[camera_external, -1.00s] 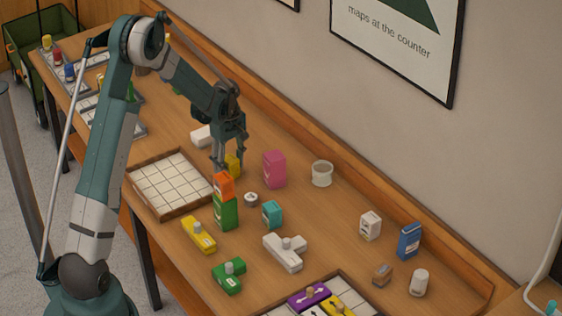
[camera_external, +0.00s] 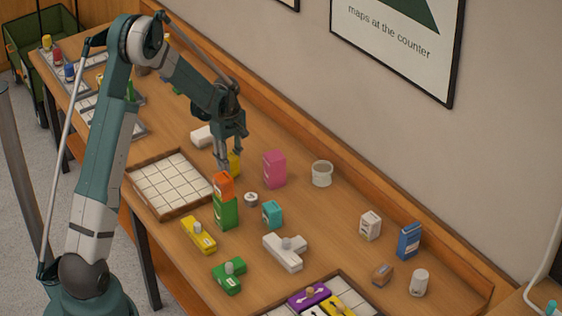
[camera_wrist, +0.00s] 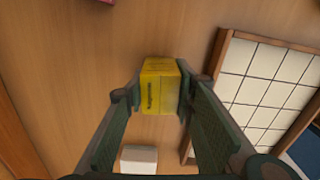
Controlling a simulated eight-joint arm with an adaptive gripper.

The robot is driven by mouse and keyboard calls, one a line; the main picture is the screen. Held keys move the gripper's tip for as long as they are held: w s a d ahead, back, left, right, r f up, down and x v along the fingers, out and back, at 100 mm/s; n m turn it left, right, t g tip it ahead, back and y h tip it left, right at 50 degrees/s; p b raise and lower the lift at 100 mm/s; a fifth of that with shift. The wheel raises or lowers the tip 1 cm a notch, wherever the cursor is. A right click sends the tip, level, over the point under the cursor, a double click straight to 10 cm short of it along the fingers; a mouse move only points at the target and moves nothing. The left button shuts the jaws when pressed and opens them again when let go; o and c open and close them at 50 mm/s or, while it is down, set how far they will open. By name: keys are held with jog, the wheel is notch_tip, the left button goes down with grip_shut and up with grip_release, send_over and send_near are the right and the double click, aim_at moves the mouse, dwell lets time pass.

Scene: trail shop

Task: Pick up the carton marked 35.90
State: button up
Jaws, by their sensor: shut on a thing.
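A yellow carton (camera_external: 234,165) stands behind the orange and green cartons in the external view, partly hidden by them and by my fingers. In the wrist view the yellow carton (camera_wrist: 160,86) sits between my fingertips, with small dark print on its side. My gripper (camera_external: 228,160) points down and is shut on it; the gripper also shows in the wrist view (camera_wrist: 160,95). I cannot tell whether the carton is clear of the table. An orange carton (camera_external: 223,186) sits on a green carton (camera_external: 226,212). A pink carton (camera_external: 274,169) stands to the right. No price is legible.
A gridded tray (camera_external: 133,184) lies left of my gripper. A white block (camera_external: 202,136) lies behind it. The table's right middle has free room.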

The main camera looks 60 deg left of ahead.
aim_at(230, 156)
notch_tip(230, 156, up, 9)
jog(key=shift+r+p, duration=0.1)
jog(key=shift+p, duration=0.4)
dwell(0.6)
